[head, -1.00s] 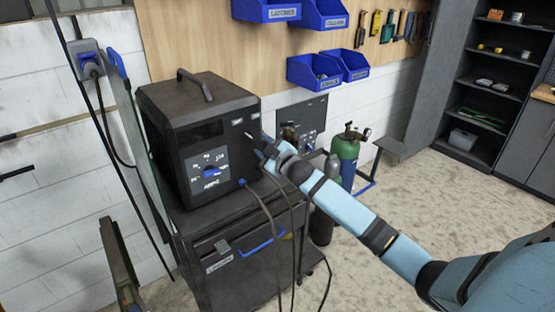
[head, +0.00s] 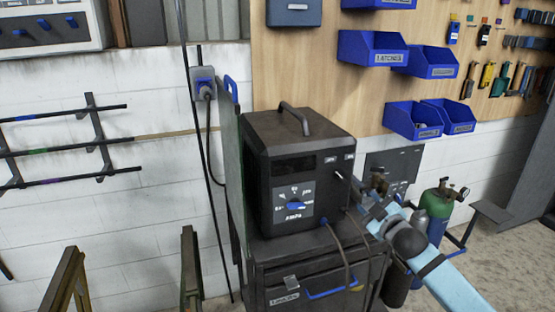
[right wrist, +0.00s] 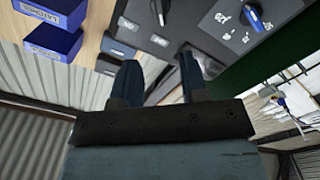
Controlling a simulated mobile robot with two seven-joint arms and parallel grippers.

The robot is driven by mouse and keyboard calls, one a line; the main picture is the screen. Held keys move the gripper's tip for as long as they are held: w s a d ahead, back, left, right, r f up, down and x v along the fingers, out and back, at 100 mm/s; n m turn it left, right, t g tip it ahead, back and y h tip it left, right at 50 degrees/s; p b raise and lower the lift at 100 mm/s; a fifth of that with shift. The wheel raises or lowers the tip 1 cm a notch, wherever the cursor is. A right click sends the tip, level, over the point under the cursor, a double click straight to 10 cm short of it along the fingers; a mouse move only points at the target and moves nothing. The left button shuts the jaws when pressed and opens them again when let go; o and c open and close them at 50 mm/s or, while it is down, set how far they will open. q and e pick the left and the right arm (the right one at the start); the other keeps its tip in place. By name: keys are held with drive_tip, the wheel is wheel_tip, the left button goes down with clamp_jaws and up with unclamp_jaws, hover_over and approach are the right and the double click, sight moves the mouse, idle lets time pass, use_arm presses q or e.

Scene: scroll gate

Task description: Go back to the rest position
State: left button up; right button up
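My right gripper (head: 370,198) is at the right side of the black welding machine (head: 290,160), close to its front face. In the right wrist view, the two fingers of this gripper (right wrist: 158,82) are spread apart with nothing between them. The machine's dial panel (right wrist: 250,18) and a small toggle lever (right wrist: 160,14) show beyond the fingers, with a gap. In the head view the fingertips are small and partly hidden by the wrist. My left gripper is in neither view.
The machine stands on a black cart (head: 310,275) with hanging cables. A green gas cylinder (head: 438,212) stands behind my right arm. Blue bins (head: 373,48) hang on the wooden wall panel. A rod rack (head: 100,140) is on the left wall. Brown metal posts (head: 190,270) rise at the lower left.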

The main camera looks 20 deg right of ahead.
drive_tip(key=s+a+f+m+g+y+p, duration=0.1)
drive_tip(key=s+a+f+g, duration=0.1)
drive_tip(key=s+a+f, duration=0.6)
drive_tip(key=s+a+f+m+g+y, duration=0.15)
drive_tip(key=s+a+f, duration=0.35)
drive_tip(key=f, duration=0.5)
drive_tip(key=s+a+f+m+g, duration=0.1)
drive_tip(key=s+a+f, duration=0.2)
drive_tip(key=s, duration=0.3)
drive_tip(key=s+a+f+g, duration=0.1)
drive_tip(key=s+a+f, duration=0.2)
drive_tip(key=s+a, duration=0.2)
drive_tip(key=s+a+f+m+g+p, duration=0.1)
drive_tip(key=s+a+f, duration=0.1)
drive_tip(key=s+a, duration=0.2)
drive_tip(key=s, duration=0.3)
drive_tip(key=shift+a+f+m+y, duration=0.2)
drive_tip(key=shift+f+m+y, duration=0.15)
drive_tip(key=shift+f, duration=0.05)
